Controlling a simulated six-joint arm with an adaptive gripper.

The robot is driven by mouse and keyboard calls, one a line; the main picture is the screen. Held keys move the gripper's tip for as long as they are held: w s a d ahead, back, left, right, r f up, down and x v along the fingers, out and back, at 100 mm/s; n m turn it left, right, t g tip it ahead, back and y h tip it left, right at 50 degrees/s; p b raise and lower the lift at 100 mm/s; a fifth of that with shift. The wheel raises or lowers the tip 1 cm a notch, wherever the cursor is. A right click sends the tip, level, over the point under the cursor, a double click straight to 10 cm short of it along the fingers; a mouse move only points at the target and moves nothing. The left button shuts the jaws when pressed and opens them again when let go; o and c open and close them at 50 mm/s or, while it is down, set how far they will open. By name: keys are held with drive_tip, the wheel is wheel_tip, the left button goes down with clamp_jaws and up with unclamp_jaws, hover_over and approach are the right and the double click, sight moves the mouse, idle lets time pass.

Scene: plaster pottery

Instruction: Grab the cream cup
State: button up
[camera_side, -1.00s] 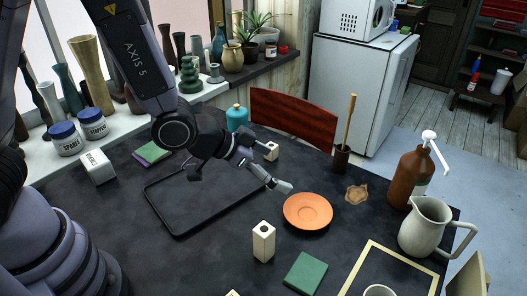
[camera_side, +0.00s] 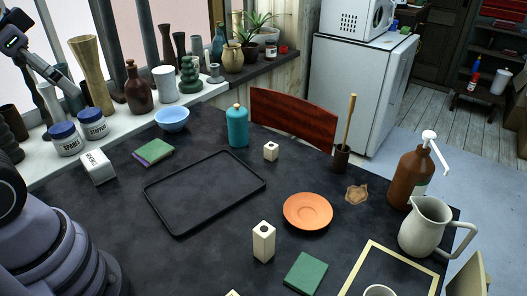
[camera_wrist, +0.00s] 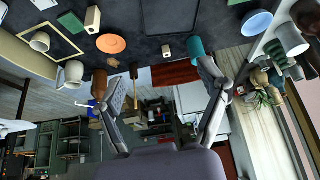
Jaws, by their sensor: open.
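A cream cup (camera_side: 380,291) stands at the bottom edge of the side view, by the cream frame, and is mostly cut off. In the wrist view a pale cup, probably the same one, shows at the upper left (camera_wrist: 40,42). My gripper (camera_wrist: 162,78) is open and empty, its two fingers spread wide in the wrist view. In the side view, part of my gripper (camera_side: 62,78) shows at the upper left, raised over the windowsill, far from the cup.
A cream pitcher (camera_side: 425,228) and brown pump bottle (camera_side: 408,180) stand at the right of the table. An orange saucer (camera_side: 308,211), green block (camera_side: 306,273) and cream block (camera_side: 263,243) lie nearer the middle. The black tray (camera_side: 178,232) is empty. Vases crowd the sill.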

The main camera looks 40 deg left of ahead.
drive_tip(key=c, duration=0.5)
drive_tip(key=w+d+f+m+t+h, duration=0.1)
drive_tip(key=w+d+f+m+h, duration=0.1)
drive_tip(key=w+d+f, duration=0.55)
drive_tip(key=w+d+f+m+t+h, duration=0.2)
drive_tip(key=w+d, duration=0.7)
drive_tip(key=w, duration=0.5)
drive_tip(key=m+h, duration=0.5)
drive_tip(key=h, duration=0.2)
approach(371, 288)
drive_tip(key=x, duration=1)
drive_tip(key=shift+w+d, duration=0.15)
